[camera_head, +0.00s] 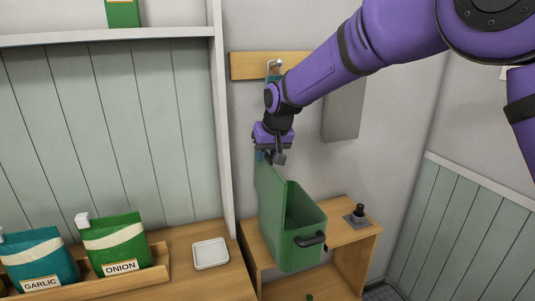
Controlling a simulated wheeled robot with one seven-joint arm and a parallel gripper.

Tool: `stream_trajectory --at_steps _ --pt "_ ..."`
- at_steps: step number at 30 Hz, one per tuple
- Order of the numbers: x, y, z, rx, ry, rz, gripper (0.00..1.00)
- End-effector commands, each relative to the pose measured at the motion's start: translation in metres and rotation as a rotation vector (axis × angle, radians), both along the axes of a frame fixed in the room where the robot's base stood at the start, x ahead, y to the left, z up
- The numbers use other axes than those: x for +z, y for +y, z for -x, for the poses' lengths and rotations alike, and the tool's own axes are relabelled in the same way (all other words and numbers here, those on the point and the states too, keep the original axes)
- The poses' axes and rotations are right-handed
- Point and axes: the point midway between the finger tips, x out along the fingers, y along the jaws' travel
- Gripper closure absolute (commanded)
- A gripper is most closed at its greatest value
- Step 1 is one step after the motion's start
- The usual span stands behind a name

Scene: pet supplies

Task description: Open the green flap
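A green bin (312,222) with a dark handle (311,239) on its front stands on the wooden stand, and its top is open so that its inside shows. The green flap (270,188) stands raised, close to upright, along the bin's left side. My gripper (271,157) points down at the flap's upper edge, touching it or very close. The fingertips are small and partly overlap the flap, so whether they are shut on it is not clear.
A small dark knob on a grey base (357,215) sits right of the bin. A white tray (211,254) and the garlic (41,262) and onion (113,245) bags are at the left. A wooden rail with a hook (245,66) is on the wall behind my arm.

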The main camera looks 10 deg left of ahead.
Motion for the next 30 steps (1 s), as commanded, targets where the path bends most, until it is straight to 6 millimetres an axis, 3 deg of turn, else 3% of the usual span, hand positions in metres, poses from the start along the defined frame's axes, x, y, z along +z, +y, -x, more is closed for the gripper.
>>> stream_trajectory --at_steps 10,21,30 --pt "0.01 -0.003 0.002 0.0 -0.002 -0.002 0.66" --pt "0.071 -0.022 0.02 0.0 -0.002 -0.002 0.66" --pt "0.097 -0.031 0.028 0.0 0.0 0.0 0.66"
